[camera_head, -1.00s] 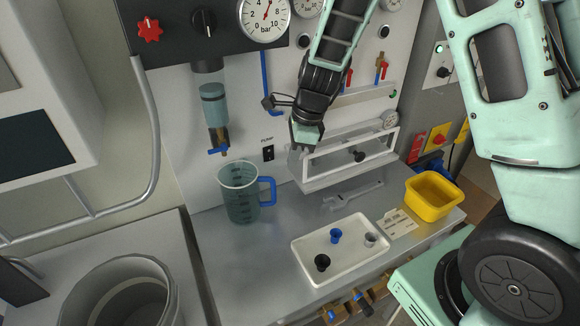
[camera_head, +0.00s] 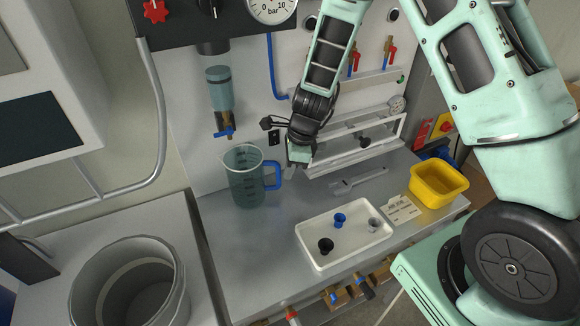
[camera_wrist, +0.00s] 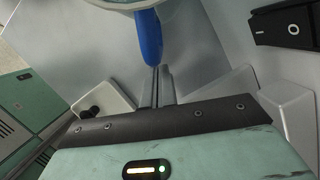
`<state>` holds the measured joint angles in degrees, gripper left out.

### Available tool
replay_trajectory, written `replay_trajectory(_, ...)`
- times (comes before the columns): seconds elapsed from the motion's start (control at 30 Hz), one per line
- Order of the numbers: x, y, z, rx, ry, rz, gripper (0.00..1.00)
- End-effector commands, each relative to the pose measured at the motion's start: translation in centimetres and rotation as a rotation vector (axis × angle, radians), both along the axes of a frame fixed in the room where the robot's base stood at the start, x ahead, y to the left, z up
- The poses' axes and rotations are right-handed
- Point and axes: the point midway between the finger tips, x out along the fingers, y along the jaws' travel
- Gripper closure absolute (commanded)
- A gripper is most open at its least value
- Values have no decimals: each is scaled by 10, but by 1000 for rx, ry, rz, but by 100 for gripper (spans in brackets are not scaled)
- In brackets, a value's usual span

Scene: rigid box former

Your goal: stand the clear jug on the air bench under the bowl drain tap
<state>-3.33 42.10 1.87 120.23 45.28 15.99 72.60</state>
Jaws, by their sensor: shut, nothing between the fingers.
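The clear jug (camera_head: 246,180), with a blue handle, stands upright on the grey air bench (camera_head: 225,235) near its back left. It is beneath the bowl (camera_head: 219,88) and its blue-handled drain tap (camera_head: 225,130). The jug's blue handle (camera_wrist: 148,38) also shows at the top of the wrist view, just beyond the fingertips. My gripper (camera_head: 295,170) is to the right of the jug, above the bench, with its fingers apart from the handle in the head view. In the wrist view my gripper (camera_wrist: 162,72) is shut and empty.
A white tray (camera_head: 318,262) with small blue, black and grey parts lies in front. A yellow bin (camera_head: 440,184), a card (camera_head: 402,209) and a wrench (camera_head: 360,181) are to the right. A grey bucket (camera_head: 178,290) is at the left.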

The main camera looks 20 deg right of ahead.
Motion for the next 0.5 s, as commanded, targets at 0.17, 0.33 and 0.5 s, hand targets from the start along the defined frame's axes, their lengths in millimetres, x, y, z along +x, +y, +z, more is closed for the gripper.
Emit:
replay_trajectory(0.17, 4, 12, 3, 0, 1, 4, 100)
replay_trajectory(0.33, 9, 24, 1, 0, 1, 1, 100)
replay_trajectory(0.5, 9, 23, 0, 0, 1, 0, 100)
